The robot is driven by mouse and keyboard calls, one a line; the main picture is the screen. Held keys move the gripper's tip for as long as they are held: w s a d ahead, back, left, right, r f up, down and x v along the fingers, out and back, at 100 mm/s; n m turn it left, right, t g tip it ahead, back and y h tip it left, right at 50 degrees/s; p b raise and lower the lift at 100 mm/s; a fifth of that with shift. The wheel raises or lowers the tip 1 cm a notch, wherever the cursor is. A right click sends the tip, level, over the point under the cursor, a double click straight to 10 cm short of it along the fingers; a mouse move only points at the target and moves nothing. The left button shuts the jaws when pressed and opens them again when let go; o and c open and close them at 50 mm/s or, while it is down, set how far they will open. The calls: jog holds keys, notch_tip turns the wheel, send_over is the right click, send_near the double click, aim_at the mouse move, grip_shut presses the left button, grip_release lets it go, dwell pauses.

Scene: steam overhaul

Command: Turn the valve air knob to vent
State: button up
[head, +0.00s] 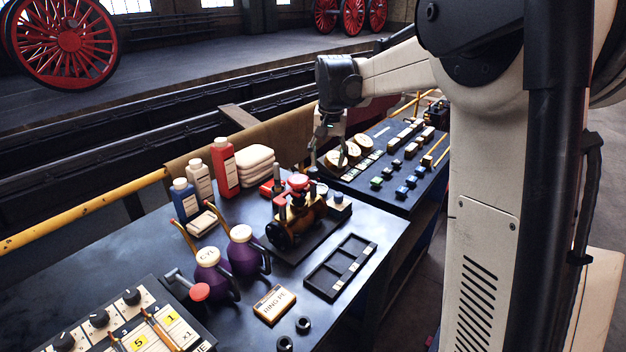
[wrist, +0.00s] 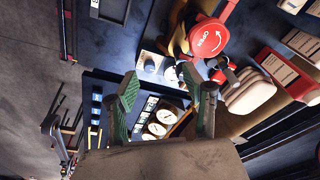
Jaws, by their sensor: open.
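A dark round knob on a pale block (head: 339,201) stands at the right end of the valve stand's black base. It looks like the valve air knob, but its label and pointer are too small to read. The same knob shows in the wrist view (wrist: 150,66), beyond and between my fingertips. My gripper (head: 326,160) is above the near edge of the gauge panel, behind the knob and apart from it. In the wrist view its green-padded fingers (wrist: 166,92) are spread, with nothing between them.
The brass valve (head: 298,213) with a red handwheel marked OPEN (wrist: 209,39) stands beside the knob. Round gauges (head: 342,153) and small blue and pale switches fill the panel (head: 395,183). A black tray (head: 341,266), purple oil cans (head: 243,252) and bottles (head: 224,167) stand nearby.

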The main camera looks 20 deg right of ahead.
jog(key=m+g+p, duration=0.2)
jog(key=p, duration=0.1)
send_over(339, 194)
notch_tip(339, 194, down, 6)
jog(key=r, duration=0.1)
notch_tip(339, 194, down, 14)
jog(key=shift+a+f+p, duration=0.1)
jog(key=shift+f+p, duration=0.15)
jog(key=shift+p, duration=0.65)
jog(key=shift+c, duration=0.5)
jog(key=c, duration=1)
jog(key=shift+c, duration=0.2)
